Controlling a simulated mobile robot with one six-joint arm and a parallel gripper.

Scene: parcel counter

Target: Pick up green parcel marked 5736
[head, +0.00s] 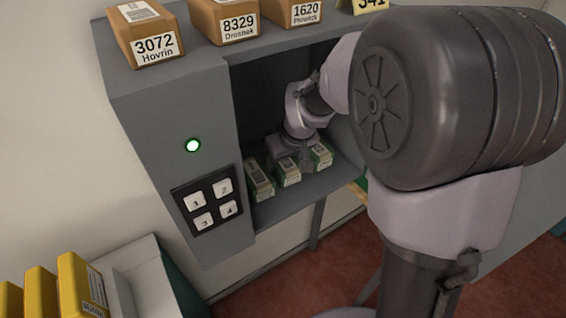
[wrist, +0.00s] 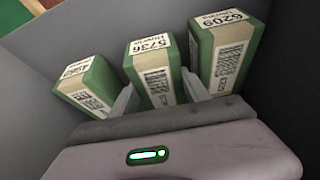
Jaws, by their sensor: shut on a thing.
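The green parcel marked 5736 (wrist: 152,72) stands in the middle of a row of three in the wrist view. My gripper (wrist: 158,95) has one finger on each side of it and is shut on it. In the head view my gripper (head: 291,160) reaches into the open compartment, over the middle parcel (head: 287,178). The parcel's lower part is hidden in the wrist view. A green parcel marked 6209 (wrist: 222,55) stands to its right, and another green parcel (wrist: 88,85), its number hard to read, stands to its left.
The grey cabinet's compartment (head: 275,211) has walls close around the parcels. Brown boxes, including 3072 (head: 148,35), 8329 (head: 224,20) and 1620 (head: 292,12), stand on top. A keypad (head: 210,205) and a lit green lamp (head: 193,145) are on the front. Yellow parcels (head: 75,285) stand lower left.

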